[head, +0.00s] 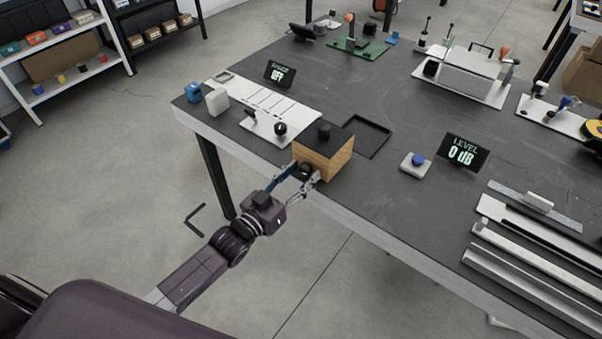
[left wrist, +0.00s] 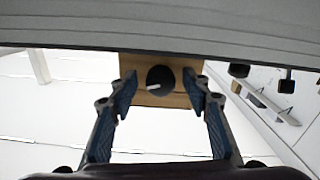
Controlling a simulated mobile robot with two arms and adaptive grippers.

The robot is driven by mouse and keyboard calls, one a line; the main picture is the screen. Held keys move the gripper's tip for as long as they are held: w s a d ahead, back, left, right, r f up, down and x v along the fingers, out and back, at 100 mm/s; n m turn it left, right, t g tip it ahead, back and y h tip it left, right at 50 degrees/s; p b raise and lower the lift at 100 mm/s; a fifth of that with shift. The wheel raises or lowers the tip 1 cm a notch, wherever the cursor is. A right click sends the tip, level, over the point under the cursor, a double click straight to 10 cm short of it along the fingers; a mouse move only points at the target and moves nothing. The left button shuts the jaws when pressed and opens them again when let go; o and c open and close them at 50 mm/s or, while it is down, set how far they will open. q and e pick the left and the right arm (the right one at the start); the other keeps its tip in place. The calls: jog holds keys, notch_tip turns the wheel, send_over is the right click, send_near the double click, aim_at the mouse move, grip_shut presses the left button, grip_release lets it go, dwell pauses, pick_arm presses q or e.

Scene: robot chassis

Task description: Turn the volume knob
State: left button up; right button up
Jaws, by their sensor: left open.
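The volume knob is a round black dial on the front face of a small wooden box (head: 340,160) with a black top. In the left wrist view the knob (left wrist: 162,77) shows a short white mark at its lower left. My left gripper (head: 306,176) is open in front of that face at the table's front edge. In the left wrist view its two blue-padded fingers (left wrist: 160,88) stand on either side of the knob, with a visible gap on each side. The knob is partly hidden by the fingers in the head view. My right gripper is not in view.
A display (head: 464,152) reads "LEVEL 0 dB", beside a blue button (head: 418,159). Another small display (head: 279,75) stands behind a white panel (head: 300,112). An empty black tray (head: 376,137) lies right of the box.

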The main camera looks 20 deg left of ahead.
pick_arm(q)
jog(key=shift+c, duration=0.3)
jog(key=c, duration=1.1)
jog(key=shift+m, duration=0.3)
jog(key=m+p, duration=0.1)
jog(key=m, duration=0.3)
jog(key=shift+a, duration=0.1)
jog(key=m, duration=0.4)
jog(key=shift+w+m, duration=0.1)
jog(key=shift+m, duration=0.3)
